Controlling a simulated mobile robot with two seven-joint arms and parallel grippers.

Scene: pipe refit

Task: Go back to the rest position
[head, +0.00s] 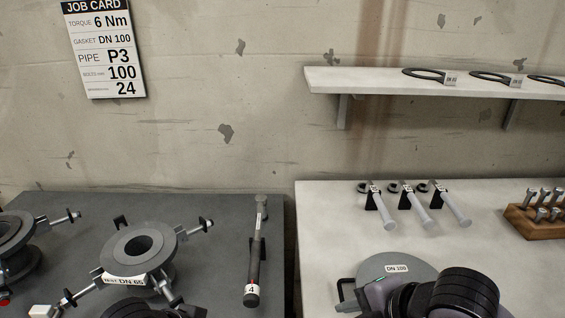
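No fingers of my left or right gripper can be made out. Dark rounded shapes at the bottom edge, left of centre, are cut off, and I cannot tell what they are. A large black ribbed part at the bottom right looks like part of my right arm. It overlaps a grey disc (385,266) labelled DN 100 on the light table. On the dark table, a grey flanged pipe piece (139,246) has a DN 65 label and bolts sticking out around it.
A wrench-like tool (256,255) tagged 4 lies on the dark table (215,222). A shelf (370,82) carries gasket rings (425,74). A job card (104,50) hangs left. A gap separates the tables.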

